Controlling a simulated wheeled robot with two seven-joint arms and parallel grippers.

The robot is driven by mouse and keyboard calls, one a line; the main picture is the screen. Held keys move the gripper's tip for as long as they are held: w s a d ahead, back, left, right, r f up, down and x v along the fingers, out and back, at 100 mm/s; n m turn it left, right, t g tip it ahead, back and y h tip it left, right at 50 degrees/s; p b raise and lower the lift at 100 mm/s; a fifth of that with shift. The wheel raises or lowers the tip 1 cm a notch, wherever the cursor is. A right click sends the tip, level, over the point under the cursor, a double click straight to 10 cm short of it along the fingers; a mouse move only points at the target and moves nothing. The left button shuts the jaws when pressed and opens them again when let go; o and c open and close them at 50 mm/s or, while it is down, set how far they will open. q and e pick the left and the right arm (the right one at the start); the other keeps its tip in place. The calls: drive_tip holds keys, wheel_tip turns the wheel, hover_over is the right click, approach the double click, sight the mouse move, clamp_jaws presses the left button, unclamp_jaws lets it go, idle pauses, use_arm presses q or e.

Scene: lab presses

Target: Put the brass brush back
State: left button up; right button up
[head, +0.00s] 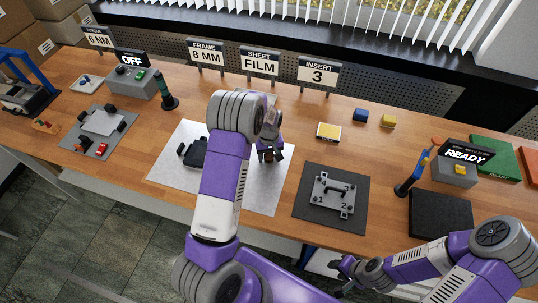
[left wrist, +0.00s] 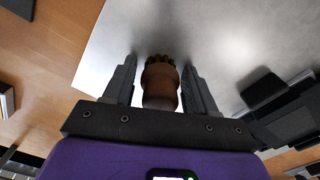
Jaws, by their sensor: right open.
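The brush (left wrist: 161,88), a brown wooden piece with a ridged brass-coloured end, sits between the two fingers of my left gripper (left wrist: 160,82). A thin gap seems to show beside the left finger, so I cannot tell whether the fingers press on it. In the head view my left gripper (head: 269,156) points down over the pale grey mat (head: 262,199), and my wrist hides most of the brush. My right gripper (head: 345,272) is open and empty by the front table edge.
A black clamp (head: 195,153) stands left on the mat. A numbered grey plate (head: 332,194) lies on a dark mat to the right. Signs (head: 259,62) line the back.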

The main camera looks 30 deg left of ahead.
use_arm(q)
drive_tip(key=shift+o, duration=0.6)
drive_tip(key=shift+r, duration=0.1)
drive_tip(key=shift+r, duration=0.2)
wheel_tip(320, 180, up, 12)
drive_tip(key=shift+f+p, duration=0.1)
drive_tip(key=shift+p, duration=0.45)
